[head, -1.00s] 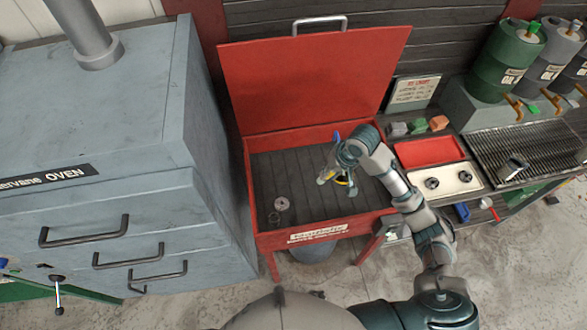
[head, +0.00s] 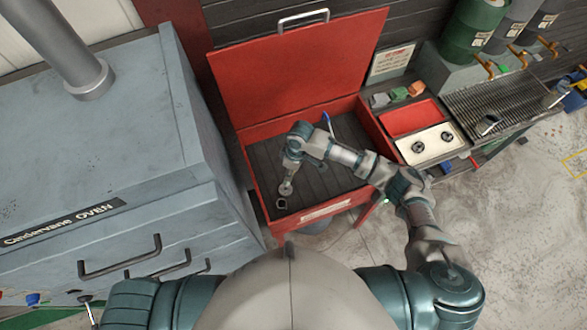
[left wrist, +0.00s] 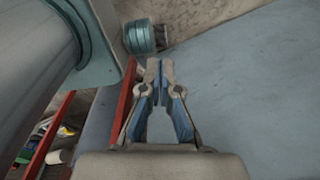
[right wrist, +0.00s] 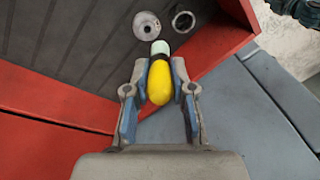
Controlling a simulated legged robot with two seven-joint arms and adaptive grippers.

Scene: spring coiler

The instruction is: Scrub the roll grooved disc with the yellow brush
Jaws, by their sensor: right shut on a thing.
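The yellow brush (right wrist: 160,82) is between the fingers of my right gripper (right wrist: 159,75), which is shut on it. Its pale end points toward a light grey disc (right wrist: 146,26) with a small centre hole; I cannot make out grooves. A dark-centred ring (right wrist: 183,22) lies beside the disc. The brush end is close below the two parts in the right wrist view; contact is unclear. In the head view, my right gripper (head: 290,172) is over the left part of the red tub, beside the disc (head: 286,188) and ring (head: 281,203). My left gripper (left wrist: 160,68) is shut and empty.
The red tub (head: 335,212) has a slatted dark floor and a raised lid (head: 300,65). The grey oven (head: 110,150) stands close on the left. A red tray (head: 408,118), a white tray (head: 428,146) and drums are on the right.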

